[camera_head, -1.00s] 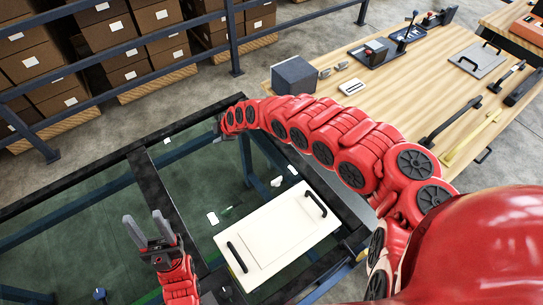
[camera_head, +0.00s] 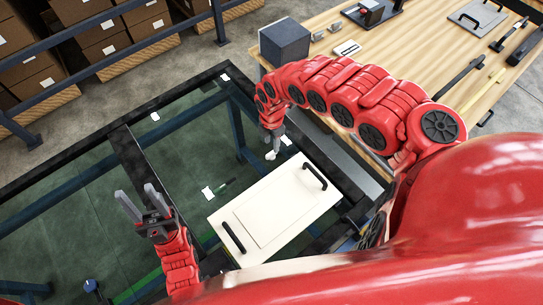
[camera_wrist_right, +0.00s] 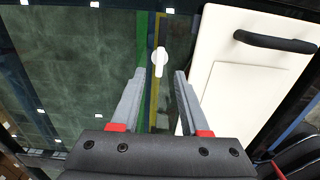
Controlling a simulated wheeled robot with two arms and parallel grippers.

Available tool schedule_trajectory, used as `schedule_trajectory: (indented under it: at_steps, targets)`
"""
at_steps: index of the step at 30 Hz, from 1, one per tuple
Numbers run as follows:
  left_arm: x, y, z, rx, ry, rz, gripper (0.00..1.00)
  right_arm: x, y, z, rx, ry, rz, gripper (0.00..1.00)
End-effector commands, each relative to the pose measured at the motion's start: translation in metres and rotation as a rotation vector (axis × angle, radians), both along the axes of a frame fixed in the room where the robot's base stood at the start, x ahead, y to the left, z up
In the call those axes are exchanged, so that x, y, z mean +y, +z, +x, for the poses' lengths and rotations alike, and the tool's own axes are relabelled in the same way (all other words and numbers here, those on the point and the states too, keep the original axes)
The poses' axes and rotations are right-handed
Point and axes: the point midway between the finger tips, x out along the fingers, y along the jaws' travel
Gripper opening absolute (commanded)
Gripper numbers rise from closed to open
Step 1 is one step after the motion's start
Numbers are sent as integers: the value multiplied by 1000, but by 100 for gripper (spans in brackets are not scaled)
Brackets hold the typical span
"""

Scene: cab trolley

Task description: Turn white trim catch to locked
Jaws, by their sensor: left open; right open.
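A small white catch (camera_head: 271,155) with a rounded head sits beside the far left edge of the white panel (camera_head: 300,200). In the right wrist view the white catch (camera_wrist_right: 159,60) lies just beyond the fingertips, roughly centred between them, its narrow tail pointing toward my gripper. My right gripper (camera_head: 272,146) points down at it, open and empty; its fingers (camera_wrist_right: 160,76) show apart. I cannot tell whether they touch the catch. My left gripper (camera_head: 137,194) is open and empty over the dark frame, left of the panel.
The white panel (camera_wrist_right: 215,50) carries two black handles and lies close to my right gripper. A dark frame (camera_head: 130,165) with blue beams surrounds it. A wooden table (camera_head: 420,60) with a grey box (camera_head: 285,42) and tools stands behind. Small white pieces (camera_head: 208,192) dot the frame area.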

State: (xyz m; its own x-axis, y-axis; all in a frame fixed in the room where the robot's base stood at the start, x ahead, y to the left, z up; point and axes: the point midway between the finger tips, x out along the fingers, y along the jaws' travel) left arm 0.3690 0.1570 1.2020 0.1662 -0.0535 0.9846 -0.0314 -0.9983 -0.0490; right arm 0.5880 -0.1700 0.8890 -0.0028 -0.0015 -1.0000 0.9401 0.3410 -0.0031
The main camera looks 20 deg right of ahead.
Motion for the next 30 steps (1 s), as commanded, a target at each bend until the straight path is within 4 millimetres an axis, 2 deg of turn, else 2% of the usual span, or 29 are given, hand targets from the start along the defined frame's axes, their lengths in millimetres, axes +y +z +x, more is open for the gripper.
schedule_trajectory:
  at_steps: [1, 3, 9, 21, 22, 29, 30]
  targets:
    - [0, -5, 0, 1, 0, 0, 50, 4, -14, -1, 4, 3, 5, 45]
    - [0, -6, 0, 0, 0, 0, 50, 4, -28, -1, 2, 2, 6, 45]
    - [0, -6, 0, 0, 0, 0, 50, 3, -48, 0, 0, 0, 4, 45]
    - [0, -6, 0, 0, 0, 0, 50, 1, -55, 0, -1, 1, 0, 45]
    - [0, -6, 0, 0, 0, 0, 50, 1, -55, 0, -1, 0, 0, 43]
    - [0, -7, 0, 0, 0, 0, 50, 1, -55, 0, -1, 0, 1, 2]
    - [0, -7, 0, 0, 0, 0, 50, 1, -55, 0, -1, 0, 1, 0]
